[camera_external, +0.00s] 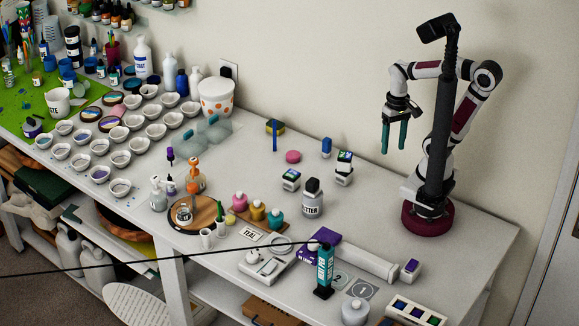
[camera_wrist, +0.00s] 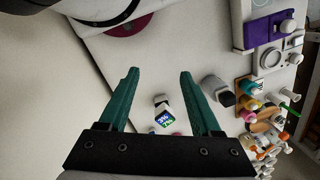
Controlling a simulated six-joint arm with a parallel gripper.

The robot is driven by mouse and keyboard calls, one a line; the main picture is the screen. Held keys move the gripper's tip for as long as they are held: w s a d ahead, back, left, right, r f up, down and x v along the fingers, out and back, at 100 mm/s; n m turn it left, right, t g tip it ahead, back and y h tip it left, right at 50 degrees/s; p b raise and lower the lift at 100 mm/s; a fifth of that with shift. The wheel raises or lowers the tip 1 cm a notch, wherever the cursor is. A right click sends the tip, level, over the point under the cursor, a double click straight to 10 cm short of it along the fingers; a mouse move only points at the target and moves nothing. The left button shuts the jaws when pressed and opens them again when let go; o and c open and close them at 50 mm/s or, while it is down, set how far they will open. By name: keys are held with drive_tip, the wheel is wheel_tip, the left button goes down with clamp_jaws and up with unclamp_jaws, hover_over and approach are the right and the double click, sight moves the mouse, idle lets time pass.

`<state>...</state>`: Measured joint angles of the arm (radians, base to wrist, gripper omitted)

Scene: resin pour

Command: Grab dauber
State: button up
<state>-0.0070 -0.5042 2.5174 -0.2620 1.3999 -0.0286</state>
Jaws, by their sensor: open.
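No object is clearly marked as the dauber.
Pink, yellow and teal pots (camera_external: 257,210) sit on a wooden board. Several bowls (camera_external: 121,158) fill the left. Bare table lies left of my base.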

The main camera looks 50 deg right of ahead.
drive_tip(key=w+d+f+n+g+h, duration=0.1)
drive_tip(key=w+d+f+n+h, duration=0.1)
drive_tip(key=w+n+h, duration=0.5)
drive_tip(key=w+d+f+n+g+h, duration=0.1)
drive_tip(key=w+d+n+g, duration=0.1)
drive_tip(key=w+n, duration=0.65)
drive_tip(key=n+t+h, duration=0.3)
drive_tip(key=n+h, duration=0.4)
approach(324, 143)
drive_tip(key=x, duration=1.2)
drive_tip(key=f+x, duration=0.1)
drive_tip(key=x, duration=0.2)
drive_tip(key=shift+s+a, duration=0.15)
drive_tip(key=shift+a, duration=0.1)
clamp_jaws()
